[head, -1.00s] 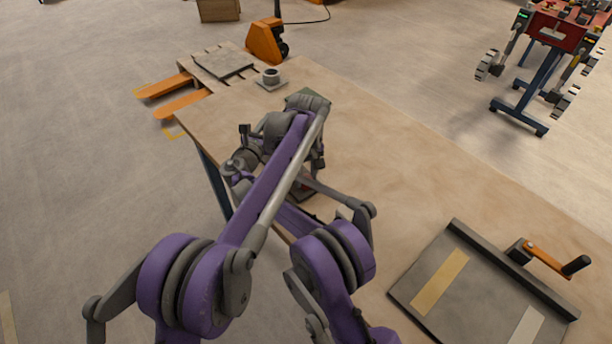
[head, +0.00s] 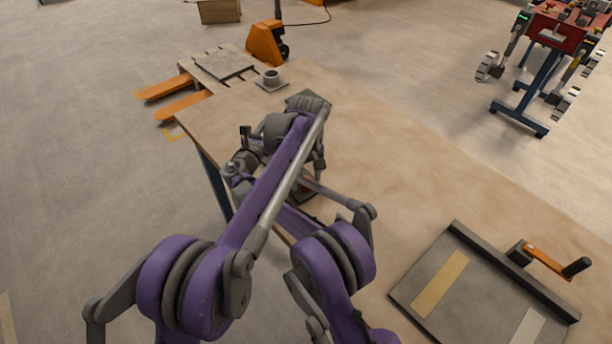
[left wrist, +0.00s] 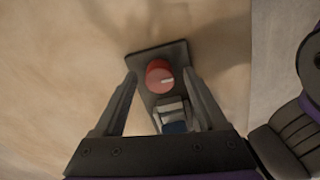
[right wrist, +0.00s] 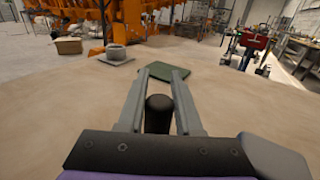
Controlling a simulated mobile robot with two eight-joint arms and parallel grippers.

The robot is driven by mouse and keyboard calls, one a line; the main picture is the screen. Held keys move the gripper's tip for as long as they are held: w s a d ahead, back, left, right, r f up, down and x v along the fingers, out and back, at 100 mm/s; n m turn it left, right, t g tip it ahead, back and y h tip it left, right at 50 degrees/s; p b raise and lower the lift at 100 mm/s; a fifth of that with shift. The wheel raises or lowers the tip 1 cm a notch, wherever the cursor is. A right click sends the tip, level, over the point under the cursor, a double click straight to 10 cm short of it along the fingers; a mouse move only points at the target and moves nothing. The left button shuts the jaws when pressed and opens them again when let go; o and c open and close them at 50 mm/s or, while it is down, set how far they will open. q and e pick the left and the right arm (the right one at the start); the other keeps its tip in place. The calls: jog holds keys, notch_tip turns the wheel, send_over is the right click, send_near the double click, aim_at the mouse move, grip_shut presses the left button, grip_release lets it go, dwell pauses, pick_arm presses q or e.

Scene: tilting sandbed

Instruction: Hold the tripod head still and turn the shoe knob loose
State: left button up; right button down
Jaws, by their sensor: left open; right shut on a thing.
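A red round knob (left wrist: 159,76) with a white mark sits on a dark plate (left wrist: 143,60) in the left wrist view. A grey block with a blue patch (left wrist: 174,115) lies below the knob. My left gripper (left wrist: 160,82) is open, its fingers either side of the knob and apart from it. A black cylindrical handle (right wrist: 158,112) stands between the fingers of my right gripper (right wrist: 160,70), which is shut on it. In the head view my purple arms hide most of the tripod head; only a bit of red (head: 305,184) and dark base show.
A green mat (right wrist: 155,72) lies on the bench beyond the right gripper. A grey ring-shaped block (head: 271,78) stands at the bench's far end. A grey tilting tray with an orange crank (head: 548,259) is at the front right. The bench between is clear.

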aim_at(306, 180)
pick_arm(q)
notch_tip(306, 180, up, 12)
dwell(0.5)
pick_arm(e)
jog(key=c, duration=0.5)
grip_release()
